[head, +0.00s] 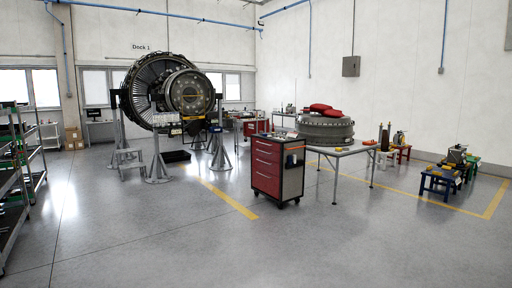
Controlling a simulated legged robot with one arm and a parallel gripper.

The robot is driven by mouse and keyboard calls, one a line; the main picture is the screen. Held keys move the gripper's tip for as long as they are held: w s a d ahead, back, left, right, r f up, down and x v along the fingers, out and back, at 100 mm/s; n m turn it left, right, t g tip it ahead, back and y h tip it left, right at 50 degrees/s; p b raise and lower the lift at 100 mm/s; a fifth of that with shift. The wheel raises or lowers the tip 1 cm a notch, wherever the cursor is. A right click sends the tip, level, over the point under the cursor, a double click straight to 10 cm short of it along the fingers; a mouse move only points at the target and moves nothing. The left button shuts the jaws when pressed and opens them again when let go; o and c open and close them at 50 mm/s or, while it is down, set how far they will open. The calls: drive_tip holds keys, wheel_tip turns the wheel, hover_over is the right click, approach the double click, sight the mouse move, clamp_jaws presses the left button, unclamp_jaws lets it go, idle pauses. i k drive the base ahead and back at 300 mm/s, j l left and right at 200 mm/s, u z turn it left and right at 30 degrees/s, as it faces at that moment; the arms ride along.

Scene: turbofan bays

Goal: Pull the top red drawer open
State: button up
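A red tool cabinet (279,171) on casters stands a little right of the middle in the head view, some way off across the floor. Its red drawer fronts face left and toward me, stacked one above another. The top red drawer (266,147) sits just under the dark cabinet top and looks closed, flush with the drawers below. My gripper is not in view.
A grey table (345,150) with a large round engine part (325,130) stands just right of the cabinet. A turbofan (172,92) on stands is behind left. Shelving (14,180) lines the left edge. The grey floor (190,240) in front is clear.

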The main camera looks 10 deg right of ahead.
sight(272, 146)
drive_tip(key=i+z, duration=0.2)
drive_tip(key=z, duration=0.2)
drive_tip(key=i, duration=6.45)
drive_tip(key=i+l, duration=0.1)
drive_tip(key=i, duration=2.1)
drive_tip(key=i+l+u, duration=0.1)
drive_tip(key=i+u, duration=0.15)
drive_tip(key=i, duration=0.15)
drive_tip(key=i+l+u, duration=0.25)
drive_tip(key=i, duration=0.15)
drive_tip(key=j, duration=0.1)
